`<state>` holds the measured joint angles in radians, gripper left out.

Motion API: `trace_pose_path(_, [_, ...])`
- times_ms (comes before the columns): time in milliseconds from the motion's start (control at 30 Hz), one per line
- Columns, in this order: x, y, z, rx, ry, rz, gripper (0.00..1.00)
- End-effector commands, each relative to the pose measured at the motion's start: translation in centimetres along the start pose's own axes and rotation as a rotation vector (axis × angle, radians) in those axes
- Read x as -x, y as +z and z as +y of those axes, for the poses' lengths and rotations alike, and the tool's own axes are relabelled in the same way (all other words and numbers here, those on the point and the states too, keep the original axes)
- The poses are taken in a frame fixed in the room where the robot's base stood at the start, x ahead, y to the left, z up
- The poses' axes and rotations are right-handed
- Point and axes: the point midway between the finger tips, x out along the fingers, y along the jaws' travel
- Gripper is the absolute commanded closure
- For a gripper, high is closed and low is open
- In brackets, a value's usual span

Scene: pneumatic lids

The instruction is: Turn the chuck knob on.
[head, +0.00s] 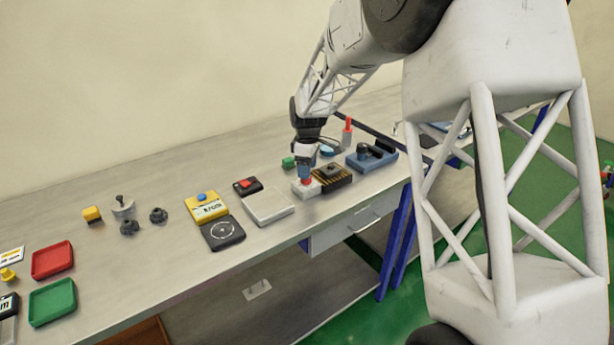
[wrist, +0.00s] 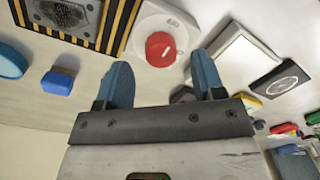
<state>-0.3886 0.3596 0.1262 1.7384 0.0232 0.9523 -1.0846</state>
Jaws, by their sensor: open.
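The chuck knob is a round red knob (wrist: 160,49) with a short white mark, set on a white base (wrist: 183,22). In the head view the red knob (head: 306,182) sits on the white box (head: 311,190), partly hidden by my fingers. My gripper (head: 304,168) points down just above it. In the wrist view my gripper (wrist: 163,72) has its two blue fingers spread wide, one to each side of the knob in the picture. Nothing is between the fingertips, and I see no clear contact with the knob.
A black-and-yellow striped unit (head: 332,177) stands close right of the knob's box. A white plate (head: 268,206) lies to its left, and a small green block (head: 288,162) behind. A blue device (head: 371,159) and a red-topped bottle (head: 347,130) stand farther right.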

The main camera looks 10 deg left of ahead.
Motion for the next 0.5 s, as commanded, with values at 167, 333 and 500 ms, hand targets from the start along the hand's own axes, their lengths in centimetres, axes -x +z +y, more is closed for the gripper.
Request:
trace_pose_path(167, [-2.1, 0.0, 0.0, 0.0, -0.002, -0.001, 0.38])
trace_pose_path(333, [-3.0, 0.0, 0.0, 0.0, 0.0, 0.0, 0.38])
trace_pose_path(500, [-3.2, 0.0, 0.0, 0.0, 0.001, 0.0, 0.38])
